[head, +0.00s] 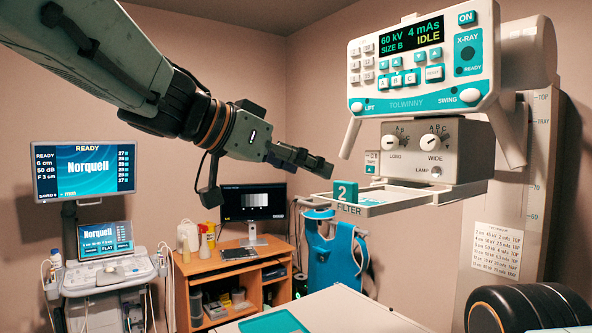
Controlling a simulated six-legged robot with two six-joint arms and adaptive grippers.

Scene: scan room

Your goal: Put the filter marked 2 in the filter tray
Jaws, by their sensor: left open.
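The filter marked 2 (345,192) shows its teal tab with a white 2. The tab stands at the left end of the filter tray (400,206), a pale, flat tray labelled FILTER under the X-ray head. The filter's plate seems to lie flat within the tray's rim; I cannot tell whether it is fully seated. My left gripper (326,167) is open and empty, just above and left of the tab and apart from it in the picture.
The X-ray head (420,75) with its panel and knobs hangs over the tray. A pale table (335,312) with a teal pad is below. A wooden desk (235,277) with bottles and a monitor stands behind, beside a teal apron (335,255). An ultrasound cart (105,275) is at left.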

